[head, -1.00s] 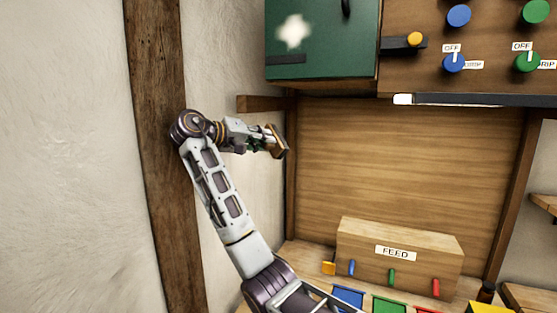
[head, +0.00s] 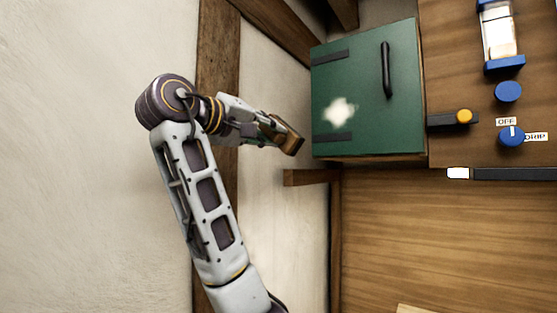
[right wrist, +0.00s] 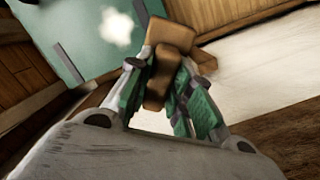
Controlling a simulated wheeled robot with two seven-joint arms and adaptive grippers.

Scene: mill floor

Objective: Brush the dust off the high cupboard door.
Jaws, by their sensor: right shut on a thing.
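The green cupboard door (head: 365,82) is shut, high up right of centre in the head view, with a dark upright handle (head: 386,70). A pale dust patch (head: 341,111) lies on its lower left part; it also shows in the right wrist view (right wrist: 116,27). My right gripper (head: 278,133) is shut on a brown brush (head: 293,143), left of the door and slightly lower than the dust. The brush (right wrist: 167,60) appears apart from the dust in the right wrist view. The bristles cannot be made out. My left gripper is not in view.
A wooden ledge (head: 308,177) juts out just below the door. Right of the door are a yellow knob (head: 464,116), blue knobs (head: 508,91) and a dark rail with a white end (head: 458,173). A wooden post (head: 218,60) stands against the pale wall.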

